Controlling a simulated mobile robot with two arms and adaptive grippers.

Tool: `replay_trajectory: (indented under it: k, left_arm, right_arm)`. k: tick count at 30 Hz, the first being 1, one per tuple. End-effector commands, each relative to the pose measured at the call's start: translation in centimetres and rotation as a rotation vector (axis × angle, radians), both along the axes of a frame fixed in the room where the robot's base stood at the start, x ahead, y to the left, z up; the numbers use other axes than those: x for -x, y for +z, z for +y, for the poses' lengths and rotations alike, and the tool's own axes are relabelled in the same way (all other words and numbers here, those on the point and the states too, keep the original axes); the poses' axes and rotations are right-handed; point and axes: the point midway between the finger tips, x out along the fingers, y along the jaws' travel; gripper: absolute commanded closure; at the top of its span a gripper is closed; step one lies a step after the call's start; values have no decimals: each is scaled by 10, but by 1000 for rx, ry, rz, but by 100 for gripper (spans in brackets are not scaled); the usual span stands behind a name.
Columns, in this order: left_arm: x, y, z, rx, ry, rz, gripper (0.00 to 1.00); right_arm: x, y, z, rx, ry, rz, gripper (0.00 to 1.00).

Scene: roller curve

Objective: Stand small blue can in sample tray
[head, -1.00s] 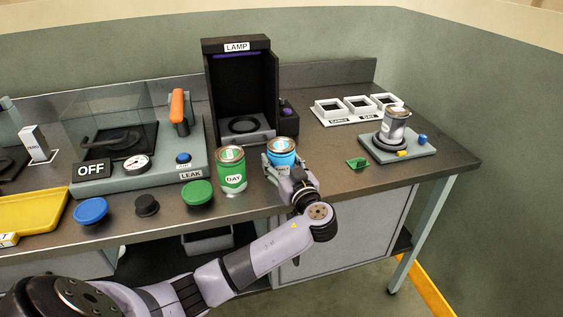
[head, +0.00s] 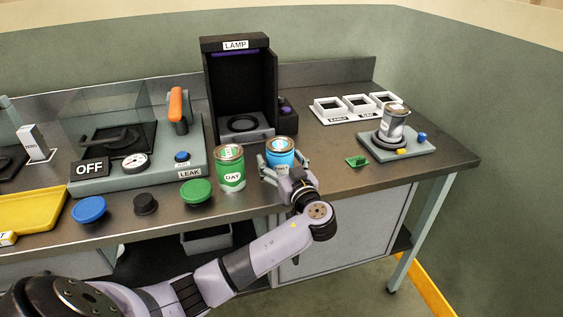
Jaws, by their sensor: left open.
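The small blue can (head: 281,152) stands upright on the steel worktop, just right of the green DAY can (head: 231,169). My left gripper (head: 282,162) is open at the blue can, with its fingers to either side of it. The gripper and wrist hide part of the can's lower front, and I cannot tell whether the fingers touch it. A white tray with three square compartments (head: 343,119) lies at the back right, one label reading DAY. A yellow tray (head: 22,222) is at the left edge. Which one is the sample tray is not readable. My right gripper is not in view.
A grey can (head: 394,124) stands tilted on a small device (head: 378,150) at the right. The black LAMP box (head: 241,80) is behind the cans. A green piece (head: 357,161) lies right of my gripper. Blue and green buttons line the front left.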

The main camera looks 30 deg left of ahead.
Motion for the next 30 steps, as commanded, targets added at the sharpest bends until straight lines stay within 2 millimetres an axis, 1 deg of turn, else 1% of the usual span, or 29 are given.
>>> replay_trajectory:
  k: [4, 6, 7, 8, 10, 12, 14, 15, 24, 30]
  left_arm:
    - [0, 2, 0, -1, -1, 0, 22]
    - [0, 4, 1, -3, -1, 1, 22]
    - [1, 0, -3, -1, -3, 1, 22]
    - [5, -4, -9, 4, -4, 0, 22]
    - [15, -6, -22, 6, -3, 0, 22]
    - [20, -10, -39, 9, -3, -2, 22]
    - [26, -11, -53, 9, -3, -2, 22]
    - [32, -8, -61, 6, -4, 0, 22]
    - [73, -6, -118, 6, -2, -1, 22]
    - [89, -5, -141, 3, -1, 0, 22]
  right_arm:
    - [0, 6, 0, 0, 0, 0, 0]
    - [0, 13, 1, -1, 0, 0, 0]
    - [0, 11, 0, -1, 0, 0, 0]
    - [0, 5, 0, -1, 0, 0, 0]
    - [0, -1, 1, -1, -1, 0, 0]
    - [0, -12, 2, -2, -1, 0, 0]
    - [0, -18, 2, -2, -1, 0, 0]
    - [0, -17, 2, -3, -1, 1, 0]
    - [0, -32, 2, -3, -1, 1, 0]
    - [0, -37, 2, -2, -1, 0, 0]
